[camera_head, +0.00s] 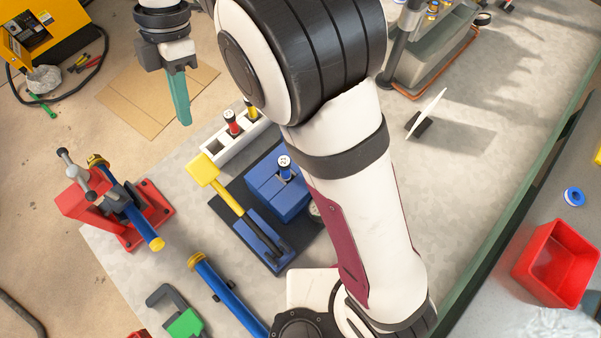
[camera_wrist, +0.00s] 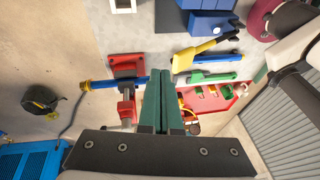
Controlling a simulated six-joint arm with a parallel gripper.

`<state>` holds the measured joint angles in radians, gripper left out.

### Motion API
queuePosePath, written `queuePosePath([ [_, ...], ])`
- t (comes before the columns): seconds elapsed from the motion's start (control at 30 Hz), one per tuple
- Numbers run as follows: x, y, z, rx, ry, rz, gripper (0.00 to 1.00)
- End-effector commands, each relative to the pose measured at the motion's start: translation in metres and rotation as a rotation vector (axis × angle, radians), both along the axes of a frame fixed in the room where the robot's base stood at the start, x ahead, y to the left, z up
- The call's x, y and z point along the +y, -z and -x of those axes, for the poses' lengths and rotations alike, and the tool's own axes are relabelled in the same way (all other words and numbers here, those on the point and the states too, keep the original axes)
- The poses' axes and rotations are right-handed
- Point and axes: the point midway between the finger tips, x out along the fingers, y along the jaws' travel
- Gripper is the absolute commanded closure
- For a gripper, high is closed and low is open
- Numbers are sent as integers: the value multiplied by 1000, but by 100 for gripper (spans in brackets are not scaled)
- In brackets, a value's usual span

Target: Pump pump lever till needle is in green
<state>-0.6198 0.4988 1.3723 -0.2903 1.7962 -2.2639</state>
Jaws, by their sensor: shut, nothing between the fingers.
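The pump lever (camera_head: 217,185) is yellow with a wide paddle end, raised at a slant over a dark blue base plate (camera_head: 250,247). A blue block, the receiver tank (camera_head: 268,192), stands beside it. A pale round edge, perhaps the gauge (camera_head: 315,209), shows beside the tank; my arm covers most of it, and the needle and green zone cannot be read. My gripper (camera_head: 181,120) hangs at the upper left, apart from the lever, with its teal fingers shut and empty. In the wrist view the shut fingers (camera_wrist: 161,85) are left of the yellow lever (camera_wrist: 205,50).
A red vise (camera_head: 125,215) holding a blue tube stands left of the pump. A white rack (camera_head: 238,138) with small cylinders stands behind it. A blue pipe (camera_head: 228,292) and a green-marked clamp (camera_head: 180,315) lie in front. A red bin (camera_head: 557,262) is at the right.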

Motion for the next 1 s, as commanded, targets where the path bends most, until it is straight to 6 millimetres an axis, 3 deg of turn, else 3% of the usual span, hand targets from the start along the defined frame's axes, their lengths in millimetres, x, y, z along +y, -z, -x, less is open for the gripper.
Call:
queuePosePath([
  [0.07, -1, -3, 1, -4, 0, -5, 100],
  [0.17, -13, -23, 10, -42, 0, -48, 100],
  [0.3, -45, -61, 38, -139, -2, -147, 100],
  [0.43, -67, -78, 63, -215, -3, -215, 100],
  [0.6, -77, -83, 76, -254, -5, -249, 100],
  [0.83, -77, -83, 75, -255, -5, -248, 100],
  [1.0, -73, -71, 76, -252, -7, -247, 100],
])
